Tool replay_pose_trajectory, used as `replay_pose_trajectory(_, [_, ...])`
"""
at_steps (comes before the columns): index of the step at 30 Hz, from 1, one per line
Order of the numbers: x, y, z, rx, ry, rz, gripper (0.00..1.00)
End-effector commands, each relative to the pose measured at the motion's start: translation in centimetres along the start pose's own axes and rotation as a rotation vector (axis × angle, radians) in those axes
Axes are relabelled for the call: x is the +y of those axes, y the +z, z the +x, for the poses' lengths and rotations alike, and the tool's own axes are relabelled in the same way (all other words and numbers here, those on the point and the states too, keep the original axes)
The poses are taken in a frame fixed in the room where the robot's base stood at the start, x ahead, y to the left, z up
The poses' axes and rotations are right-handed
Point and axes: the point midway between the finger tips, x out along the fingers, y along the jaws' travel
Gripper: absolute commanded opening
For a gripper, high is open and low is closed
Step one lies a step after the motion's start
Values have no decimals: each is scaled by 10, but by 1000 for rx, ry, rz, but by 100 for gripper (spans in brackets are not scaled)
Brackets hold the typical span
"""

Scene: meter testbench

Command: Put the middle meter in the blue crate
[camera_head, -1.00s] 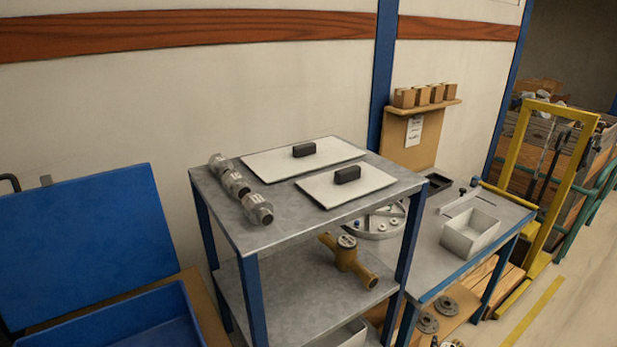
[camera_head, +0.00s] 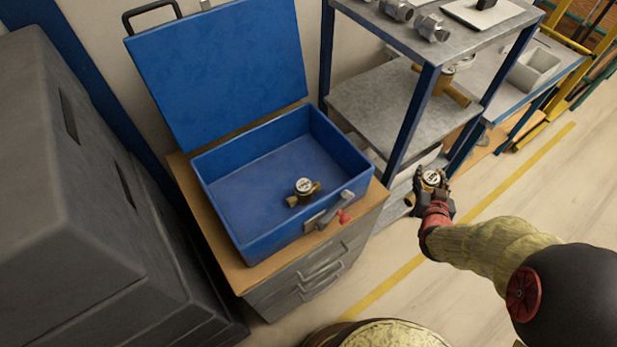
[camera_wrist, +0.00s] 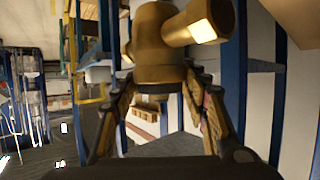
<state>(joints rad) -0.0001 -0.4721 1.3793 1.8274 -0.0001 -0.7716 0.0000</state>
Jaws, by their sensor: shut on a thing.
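My gripper (camera_head: 432,195) is shut on a brass meter (camera_head: 431,178) with a round white dial, in the head view to the right of the blue crate and apart from it. In the wrist view this held meter (camera_wrist: 160,60) fills the top middle, between the fingers (camera_wrist: 160,105). The blue crate (camera_head: 237,239) stands open on a drawer cabinet, its lid raised at the back. Another brass meter (camera_head: 304,190) lies inside the crate near its front wall. A third brass meter (camera_head: 455,92) lies on the lower shelf of the rack, partly hidden by the post.
The metal rack (camera_head: 375,105) stands right of the crate, with grey fittings on its top shelf. A latch with a red part (camera_head: 343,215) sits on the crate's front. A dark grey case (camera_head: 60,200) stands at the left.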

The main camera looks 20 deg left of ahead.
Motion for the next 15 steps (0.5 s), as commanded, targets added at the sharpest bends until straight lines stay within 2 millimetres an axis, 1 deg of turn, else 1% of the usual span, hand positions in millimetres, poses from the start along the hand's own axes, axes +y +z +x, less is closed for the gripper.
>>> replay_pose_trajectory(1, [0,-21,-7,6,0,0,0])
replay_pose_trajectory(12, [0,-85,-34,5,0,0,0])
replay_pose_trajectory(15, [0,-100,-40,5,0,0,0])
